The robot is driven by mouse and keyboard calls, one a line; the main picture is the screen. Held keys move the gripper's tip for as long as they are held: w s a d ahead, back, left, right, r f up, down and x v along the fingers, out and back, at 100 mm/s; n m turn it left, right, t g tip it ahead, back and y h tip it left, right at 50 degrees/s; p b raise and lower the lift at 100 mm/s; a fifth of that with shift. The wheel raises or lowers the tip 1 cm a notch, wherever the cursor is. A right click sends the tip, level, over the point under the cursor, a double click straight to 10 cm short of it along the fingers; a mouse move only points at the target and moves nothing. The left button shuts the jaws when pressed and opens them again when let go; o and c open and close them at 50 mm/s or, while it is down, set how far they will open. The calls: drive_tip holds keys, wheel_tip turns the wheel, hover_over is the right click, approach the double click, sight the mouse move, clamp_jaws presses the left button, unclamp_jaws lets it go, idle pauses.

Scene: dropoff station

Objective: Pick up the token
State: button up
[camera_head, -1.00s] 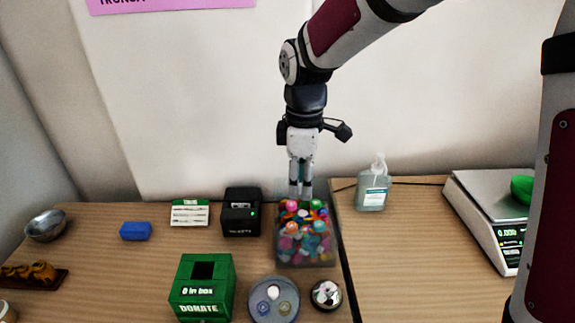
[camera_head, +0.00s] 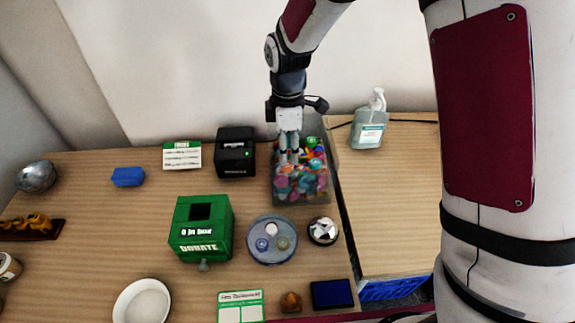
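A clear bin (camera_head: 275,196) holds many small pieces of several colours, which I cannot sort one by one. My gripper (camera_head: 289,162) points down into the back left part of this bin, with its fingertips at or just above the pieces. Its fingers are close together, and I cannot tell whether anything is between them. A round grey-blue dish (camera_head: 272,255) in front of the bin holds a few small round discs, one of them white (camera_head: 270,230). I cannot tell which piece is the token.
A green donation box (camera_head: 203,245) stands left of the dish, and a shiny round bell (camera_head: 323,231) right of it. A black printer (camera_head: 236,158) is beside the bin. A pump bottle (camera_head: 369,130) stands behind on the right. The wood at right is largely clear.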

drive_tip(key=shift+f, duration=2.35)
drive_tip(key=c, duration=0.5)
drive_tip(key=shift+w+r, duration=0.1)
wheel_tip(320, 180, up, 10)
